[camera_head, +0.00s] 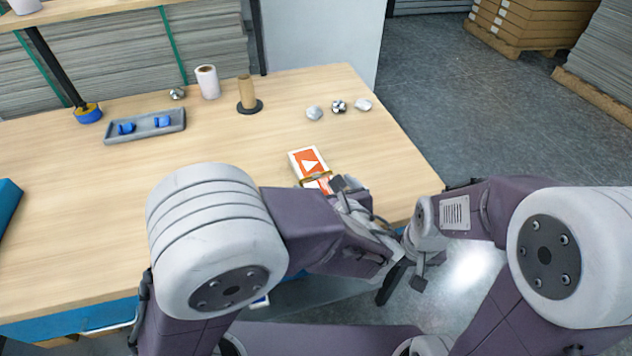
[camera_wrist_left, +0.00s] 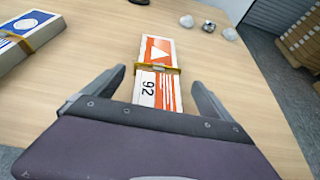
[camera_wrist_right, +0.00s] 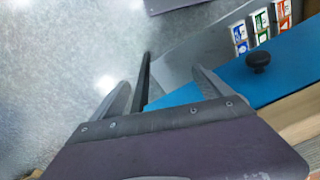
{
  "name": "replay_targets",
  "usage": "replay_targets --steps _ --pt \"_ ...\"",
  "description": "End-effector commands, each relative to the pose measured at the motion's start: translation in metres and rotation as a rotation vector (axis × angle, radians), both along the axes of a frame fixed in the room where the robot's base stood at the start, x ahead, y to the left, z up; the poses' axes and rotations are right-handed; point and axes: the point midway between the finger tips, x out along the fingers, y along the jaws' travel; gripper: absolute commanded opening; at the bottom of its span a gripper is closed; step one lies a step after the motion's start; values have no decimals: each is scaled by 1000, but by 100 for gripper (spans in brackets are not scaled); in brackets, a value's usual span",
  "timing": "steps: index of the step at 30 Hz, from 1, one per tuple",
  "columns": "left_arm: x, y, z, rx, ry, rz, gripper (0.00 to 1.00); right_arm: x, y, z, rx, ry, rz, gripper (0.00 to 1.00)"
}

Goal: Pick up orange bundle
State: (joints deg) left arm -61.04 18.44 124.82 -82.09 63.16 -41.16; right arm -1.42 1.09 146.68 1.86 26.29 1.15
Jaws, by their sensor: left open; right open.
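The orange bundle (camera_head: 307,160) is a stack of white cards with an orange panel, a white triangle and a yellowish band. It lies flat near the table's right front edge. In the left wrist view the bundle (camera_wrist_left: 158,50) lies between and ahead of the open fingers of my left gripper (camera_wrist_left: 158,82). In the head view my left gripper (camera_head: 338,187) is at its near end and partly covers it. I cannot tell whether the fingers touch it. My right gripper (camera_wrist_right: 160,82) is open and empty, low beside the table's front.
A blue-circle bundle (camera_wrist_left: 28,35) lies left of the orange one. A grey tray (camera_head: 112,137) with blue pieces, a white roll (camera_head: 207,82), a brown spool (camera_head: 246,92) and crumpled balls (camera_head: 338,106) stand farther back. A blue panel (camera_wrist_right: 238,78) with a black knob (camera_wrist_right: 258,61) is beside my right gripper.

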Motion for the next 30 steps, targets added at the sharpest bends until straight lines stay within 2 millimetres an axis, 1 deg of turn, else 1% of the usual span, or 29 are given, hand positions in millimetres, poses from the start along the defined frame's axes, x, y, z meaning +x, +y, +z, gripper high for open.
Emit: replay_targets --steps 2,6,10,12,17,18,20,21,23,24,26,27,30 --pt "3 2 -2 0 0 1 96 0 0 -2 0 0 0 89" --pt "25 13 -15 0 0 5 96 0 0 -14 0 0 0 89" --pt "41 17 -21 2 -1 3 96 0 0 -17 0 0 0 89" --pt "44 18 -21 0 0 1 96 0 0 -17 0 0 0 89" --pt "44 18 -21 0 0 0 96 0 0 -16 0 0 0 89" --pt "44 18 -21 0 0 0 93 0 0 -16 0 0 0 89" --pt "44 18 -21 0 0 0 76 0 0 -16 0 0 0 89" --pt "44 18 -21 0 0 0 65 0 0 -16 0 0 0 89" --pt "44 18 -21 0 0 0 48 0 0 -16 0 0 0 89" --pt "44 18 -21 0 0 0 37 0 0 -16 0 0 0 89" --pt "44 18 -21 0 0 0 21 0 0 -16 0 0 0 89" --pt "44 18 -21 0 0 0 10 0 0 -16 0 0 0 89" --pt "44 18 -20 -1 -1 0 10 0 0 -16 0 0 0 89"
